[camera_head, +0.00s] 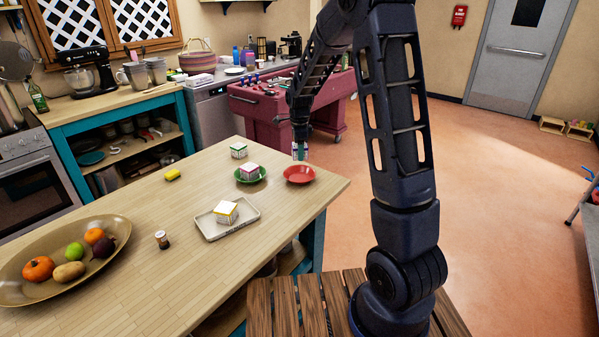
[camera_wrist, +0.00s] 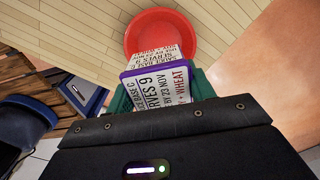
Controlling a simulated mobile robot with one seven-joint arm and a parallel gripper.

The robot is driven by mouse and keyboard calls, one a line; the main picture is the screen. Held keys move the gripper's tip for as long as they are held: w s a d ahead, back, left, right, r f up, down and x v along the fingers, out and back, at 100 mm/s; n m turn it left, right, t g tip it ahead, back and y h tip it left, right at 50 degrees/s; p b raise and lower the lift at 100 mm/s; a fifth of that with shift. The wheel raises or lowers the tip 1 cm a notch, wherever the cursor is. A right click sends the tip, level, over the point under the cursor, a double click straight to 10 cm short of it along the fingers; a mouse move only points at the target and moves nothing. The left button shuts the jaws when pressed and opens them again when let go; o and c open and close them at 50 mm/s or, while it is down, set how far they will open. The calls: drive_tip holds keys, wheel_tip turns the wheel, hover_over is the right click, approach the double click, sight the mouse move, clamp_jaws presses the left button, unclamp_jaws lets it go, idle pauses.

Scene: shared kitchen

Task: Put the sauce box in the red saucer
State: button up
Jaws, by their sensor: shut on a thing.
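My gripper (camera_head: 300,143) is shut on a small printed box (camera_wrist: 160,84), which I take to be the sauce box. In the wrist view it has a purple edge and dark lettering, and green fingers (camera_wrist: 160,92) grip its sides. The held box also shows in the head view (camera_head: 300,154), just above the far side of the red saucer. The red saucer (camera_head: 299,175) lies on the wooden table near its right corner. In the wrist view the saucer (camera_wrist: 135,36) is beyond the box, which hides part of it. The saucer's visible part is empty.
A green saucer (camera_head: 262,177) holding a box (camera_head: 249,169) is just left of the red one. Another box (camera_head: 238,150) stands behind it. The table's right edge (camera_head: 336,193) is close to the red saucer.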

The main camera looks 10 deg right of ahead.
sight(299, 178)
drive_tip(key=shift+f, duration=4.75)
drive_tip(key=shift+f, duration=0.15)
drive_tip(key=o, duration=0.8)
drive_tip(key=shift+c, duration=0.2)
